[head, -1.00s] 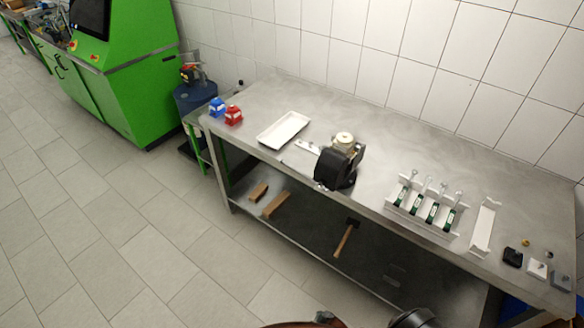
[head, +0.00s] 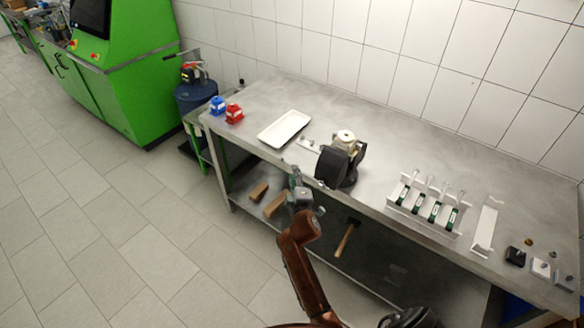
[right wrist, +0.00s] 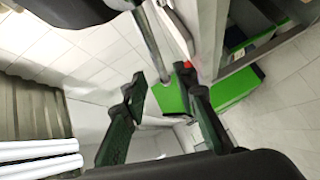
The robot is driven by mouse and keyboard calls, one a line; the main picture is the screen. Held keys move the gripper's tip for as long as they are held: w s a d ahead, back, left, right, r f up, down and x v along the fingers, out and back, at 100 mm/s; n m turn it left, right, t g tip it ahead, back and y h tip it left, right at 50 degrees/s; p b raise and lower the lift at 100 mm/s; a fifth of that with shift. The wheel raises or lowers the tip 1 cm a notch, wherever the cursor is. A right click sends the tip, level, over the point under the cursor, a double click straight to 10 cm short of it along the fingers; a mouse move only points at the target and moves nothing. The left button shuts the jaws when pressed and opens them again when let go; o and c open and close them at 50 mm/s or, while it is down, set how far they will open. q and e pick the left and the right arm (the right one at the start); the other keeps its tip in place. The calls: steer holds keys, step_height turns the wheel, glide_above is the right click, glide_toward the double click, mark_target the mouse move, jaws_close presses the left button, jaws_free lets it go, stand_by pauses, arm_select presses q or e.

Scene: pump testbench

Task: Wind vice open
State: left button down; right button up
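The black vice (head: 334,168) stands at the front edge of the steel workbench, with a cream and metal round-topped part (head: 345,139) at its jaws. A small bright piece shows low at the vice's front; I cannot make out the handle clearly. My right gripper (head: 304,192) is in front of the bench edge, just left of and below the vice, apart from it. In the right wrist view its two dark fingers (right wrist: 165,90) stand apart with nothing between them. A silver bar (right wrist: 150,45) shows beyond them; I cannot tell what it belongs to. My left gripper is not in view.
A white tray (head: 284,129) and blue (head: 217,107) and red (head: 234,114) items are left of the vice. A white rack (head: 424,210) with several green-marked pieces stands right. The lower shelf holds wooden blocks (head: 274,205) and a hammer (head: 347,238). A green machine (head: 125,75) is far left.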

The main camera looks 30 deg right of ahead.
steer(key=shift+x, duration=2.75)
steer(key=shift+a, duration=0.1)
jaws_close()
steer(key=shift+f, duration=0.1)
